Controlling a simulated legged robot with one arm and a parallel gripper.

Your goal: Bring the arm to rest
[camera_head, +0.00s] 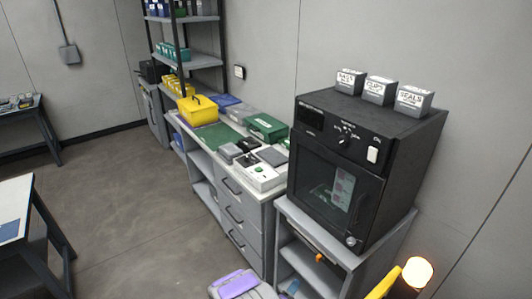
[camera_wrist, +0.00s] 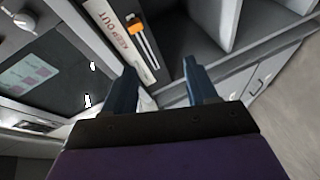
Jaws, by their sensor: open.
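My gripper (camera_wrist: 163,92) shows in the wrist view with its two blue-grey fingers spread apart and nothing between them. It points toward the open shelving under the black oven (camera_wrist: 60,70), which fills the left of that view. In the head view only parts of my own body show at the bottom edge; the gripper fingers cannot be made out there.
The black oven (camera_head: 335,190) stands on a grey stand (camera_head: 345,277), with three labelled boxes (camera_head: 380,90) on top. A bench with drawers (camera_head: 243,215) runs behind it. A table (camera_head: 12,215) stands at left. The middle floor (camera_head: 130,210) is clear.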

